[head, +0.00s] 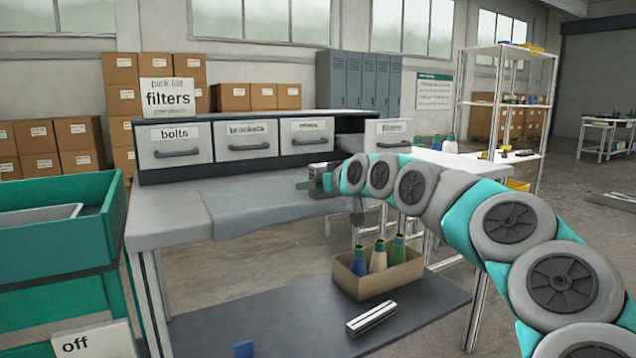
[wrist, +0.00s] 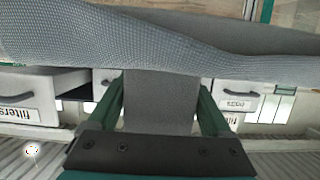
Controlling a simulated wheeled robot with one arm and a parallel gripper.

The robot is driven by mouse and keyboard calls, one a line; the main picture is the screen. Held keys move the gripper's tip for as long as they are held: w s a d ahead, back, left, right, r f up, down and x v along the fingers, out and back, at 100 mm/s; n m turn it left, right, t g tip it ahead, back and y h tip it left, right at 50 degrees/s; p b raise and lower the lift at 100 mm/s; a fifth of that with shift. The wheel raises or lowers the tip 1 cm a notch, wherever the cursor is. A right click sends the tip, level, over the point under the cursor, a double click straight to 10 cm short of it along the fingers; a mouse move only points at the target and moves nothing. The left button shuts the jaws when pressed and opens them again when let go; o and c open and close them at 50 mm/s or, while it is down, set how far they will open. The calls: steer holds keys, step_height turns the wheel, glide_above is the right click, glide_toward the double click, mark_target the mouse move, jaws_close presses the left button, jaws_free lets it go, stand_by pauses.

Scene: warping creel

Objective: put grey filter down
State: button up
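The grey filter (head: 255,205) looks like a limp woven sheet. In the head view it lies across the bench top and droops over the front edge. In the wrist view its wavy cloth (wrist: 210,48) spans the top of the picture. My gripper (head: 312,180) is over the right part of the bench, at the right end of the sheet. In the wrist view the green fingers of my gripper (wrist: 160,105) stand on either side of a darker grey strip that meets the cloth and fills the gap. The fingertips are partly hidden by the cloth.
The bench (head: 160,225) backs onto drawers for bolts (head: 177,145) and brackets (head: 250,140); the filters drawer (head: 390,135) is pulled out. A sign (head: 168,97) reads "pick list filters". A bottle carton (head: 375,285) stands on the lower shelf. A green bin (head: 60,230) stands left.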

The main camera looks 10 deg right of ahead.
steer(key=shift+o, duration=1)
steer(key=shift+r, duration=0.1)
steer(key=shift+r+p, duration=0.3)
steer(key=shift+r, duration=0.25)
steer(key=shift+s+d+r, duration=0.15)
steer(key=shift+s+r, duration=0.05)
steer(key=shift+r, duration=0.05)
steer(key=v, duration=1.1)
steer(key=shift+s+b, duration=0.3)
steer(key=shift+f, duration=0.1)
